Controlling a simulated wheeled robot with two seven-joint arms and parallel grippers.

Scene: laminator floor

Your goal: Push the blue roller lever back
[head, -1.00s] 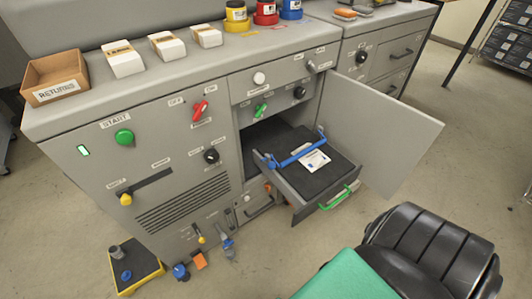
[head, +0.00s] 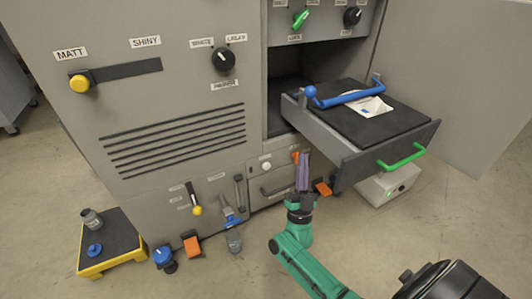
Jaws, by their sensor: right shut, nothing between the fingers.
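The blue roller lever (head: 345,99) is a blue bar with a round ball knob at its left end. It spans the dark top of the pulled-out drawer (head: 345,168). A white card (head: 370,106) lies on the drawer, partly under the bar. My right gripper (head: 304,158) points upward in front of the cabinet, left of the drawer's front and lower in the picture than the lever. It is shut and empty, apart from the lever. My left gripper is out of view.
The drawer has a green handle (head: 402,156) in front. An open cabinet door (head: 460,80) stands at the right. A grey box (head: 388,184) shows below the drawer. A yellow-edged platform (head: 108,243) stands on the floor at left. The floor in front is mostly clear.

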